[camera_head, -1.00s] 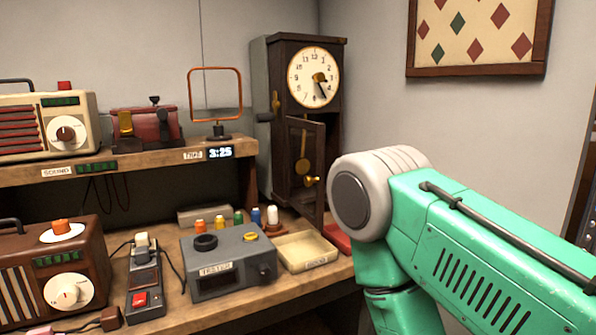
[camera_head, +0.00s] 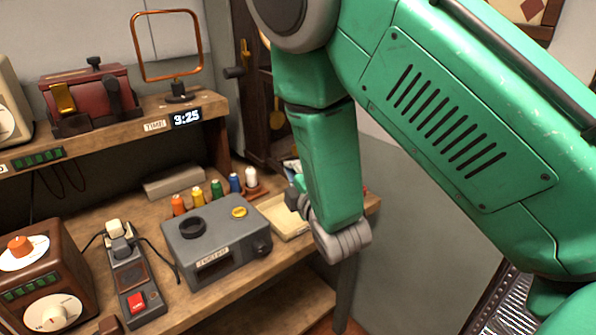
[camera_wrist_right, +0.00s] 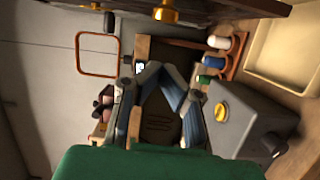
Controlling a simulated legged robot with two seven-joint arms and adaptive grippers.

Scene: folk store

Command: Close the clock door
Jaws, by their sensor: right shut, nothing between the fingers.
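The clock (camera_head: 255,98) is a tall dark wooden case at the back. My right arm covers its face and most of its door in the head view. A strip of dark wood from the clock (camera_wrist_right: 235,8) crosses the top of the right wrist view, with a brass knob (camera_wrist_right: 166,14) hanging at it. How far the door stands open cannot be told now. My right gripper (camera_wrist_right: 150,68) is shut with nothing between its fingers, apart from the knob. In the head view the right gripper (camera_head: 293,180) is partly hidden by my wrist, low in front of the clock. My left gripper is not in view.
A grey tester box (camera_head: 215,240), several coloured spools (camera_head: 216,190) and a cream tray (camera_head: 275,212) crowd the bench near the right gripper. A round-cornered orange frame (camera_head: 167,78) stands on the shelf. Open floor lies right of the bench.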

